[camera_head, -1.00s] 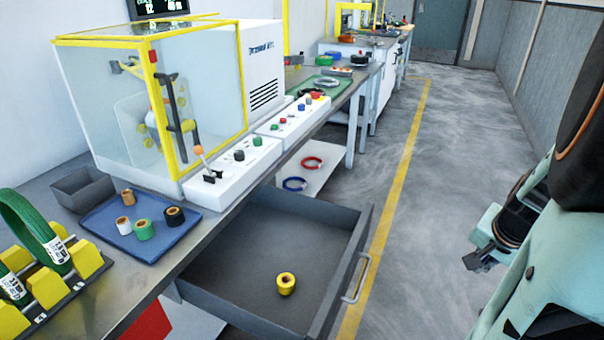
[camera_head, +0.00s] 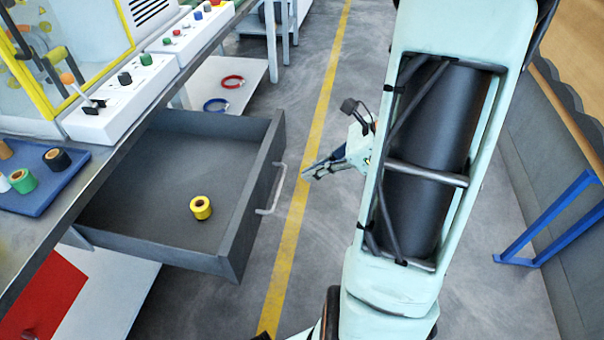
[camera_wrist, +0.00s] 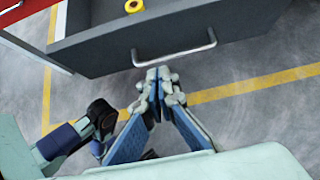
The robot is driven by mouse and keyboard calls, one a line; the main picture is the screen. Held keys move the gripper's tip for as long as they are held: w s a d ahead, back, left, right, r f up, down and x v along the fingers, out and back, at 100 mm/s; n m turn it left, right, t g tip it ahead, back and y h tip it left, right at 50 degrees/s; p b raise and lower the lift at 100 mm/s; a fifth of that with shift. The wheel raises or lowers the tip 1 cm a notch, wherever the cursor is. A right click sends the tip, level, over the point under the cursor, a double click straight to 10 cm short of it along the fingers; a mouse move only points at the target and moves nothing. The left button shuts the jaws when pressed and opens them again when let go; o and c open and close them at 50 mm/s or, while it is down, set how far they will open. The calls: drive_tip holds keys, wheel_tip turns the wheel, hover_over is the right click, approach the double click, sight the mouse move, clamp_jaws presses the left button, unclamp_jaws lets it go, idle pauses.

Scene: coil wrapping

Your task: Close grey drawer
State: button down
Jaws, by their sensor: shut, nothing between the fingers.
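The grey drawer (camera_head: 190,180) is pulled out from under the workbench, with a yellow tape roll (camera_head: 201,207) lying inside. Its metal handle (camera_head: 271,190) is on the front panel, facing my arm. My gripper (camera_head: 306,174) is to the right of the handle, apart from it, with its fingers pointing left toward the drawer front. In the wrist view the gripper (camera_wrist: 158,72) is shut and empty, its tips just short of the handle (camera_wrist: 174,57). The drawer front (camera_wrist: 120,45) and the tape roll (camera_wrist: 134,6) also show there.
A blue tray (camera_head: 45,200) with several tape rolls lies on the bench. A control box (camera_head: 125,95) stands behind it. Red and blue rings lie on the lower shelf (camera_head: 225,70). A blue frame (camera_head: 550,225) stands at the right wall. The floor around the yellow line is clear.

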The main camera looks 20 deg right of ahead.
sight(261, 189)
drive_tip(key=b+x, duration=0.1)
drive_tip(key=x, duration=0.2)
drive_tip(key=r+b+x, duration=0.1)
drive_tip(key=x, duration=0.3)
drive_tip(key=a+b+x, duration=0.1)
drive_tip(key=x, duration=0.2)
drive_tip(key=shift+w+a, duration=0.25)
drive_tip(key=shift+w, duration=0.25)
drive_tip(key=shift+w+a, duration=0.35)
drive_tip(key=shift+a, duration=0.1)
drive_tip(key=w+a+p, duration=0.3)
drive_tip(key=w+a, duration=0.8)
drive_tip(key=a, duration=0.4)
drive_tip(key=w+a+p, duration=0.3)
drive_tip(key=w+a, duration=0.8)
drive_tip(key=a, duration=0.4)
drive_tip(key=shift+a+r, duration=0.3)
